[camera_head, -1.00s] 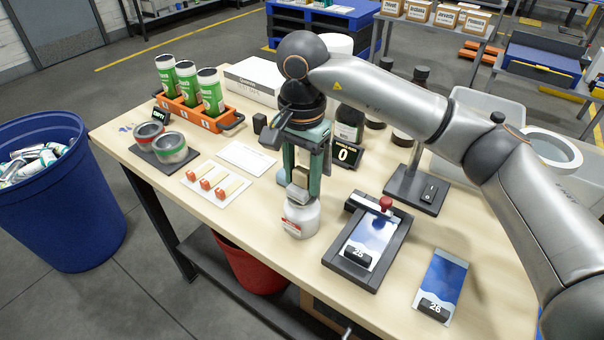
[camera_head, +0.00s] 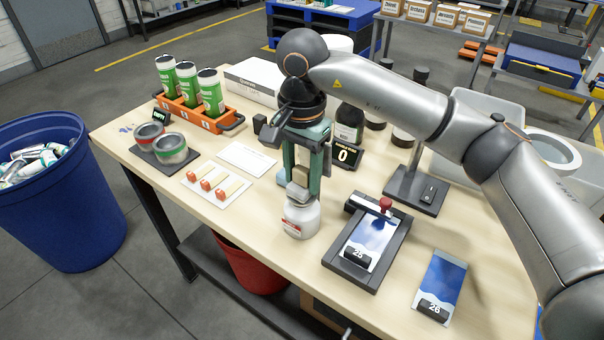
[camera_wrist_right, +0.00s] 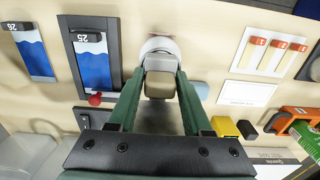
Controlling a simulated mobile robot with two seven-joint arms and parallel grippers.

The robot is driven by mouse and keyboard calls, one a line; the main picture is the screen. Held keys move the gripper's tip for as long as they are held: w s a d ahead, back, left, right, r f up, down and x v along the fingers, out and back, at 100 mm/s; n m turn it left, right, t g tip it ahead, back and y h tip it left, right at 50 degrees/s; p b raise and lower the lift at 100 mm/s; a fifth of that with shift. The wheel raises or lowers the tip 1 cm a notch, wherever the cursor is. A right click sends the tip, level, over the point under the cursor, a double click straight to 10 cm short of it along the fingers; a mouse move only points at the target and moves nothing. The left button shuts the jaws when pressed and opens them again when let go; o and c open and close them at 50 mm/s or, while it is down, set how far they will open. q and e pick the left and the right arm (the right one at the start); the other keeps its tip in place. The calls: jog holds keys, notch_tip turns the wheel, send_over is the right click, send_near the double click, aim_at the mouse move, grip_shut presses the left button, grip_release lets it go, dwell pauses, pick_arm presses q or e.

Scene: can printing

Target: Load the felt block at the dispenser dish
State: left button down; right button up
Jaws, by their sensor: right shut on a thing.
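My right gripper (camera_head: 303,188) is shut on the felt block (camera_head: 297,191), a small grey-beige block held between its green fingers. It also shows in the right wrist view (camera_wrist_right: 160,84). The dispenser (camera_head: 300,220), a white round container with a red label, stands on the table directly below the block. In the right wrist view the dispenser (camera_wrist_right: 155,45) is partly hidden behind the block. The block and fingers cover the dish on its top, so I cannot tell whether the block touches it. My left gripper is not in view.
A dark printing fixture (camera_head: 345,265) with a blue printed plate stands right of the dispenser, and a second plate (camera_head: 442,280) lies beyond it. Left are a white card with red-tipped sticks (camera_head: 215,187), two tins (camera_head: 160,145) and an orange can rack (camera_head: 190,112). Dark bottles (camera_head: 350,122) stand behind.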

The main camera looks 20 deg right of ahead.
aim_at(302, 170)
jog(key=shift+r+p, duration=1.8)
jog(key=shift+r, duration=1.4)
jog(key=shift+f, duration=0.1)
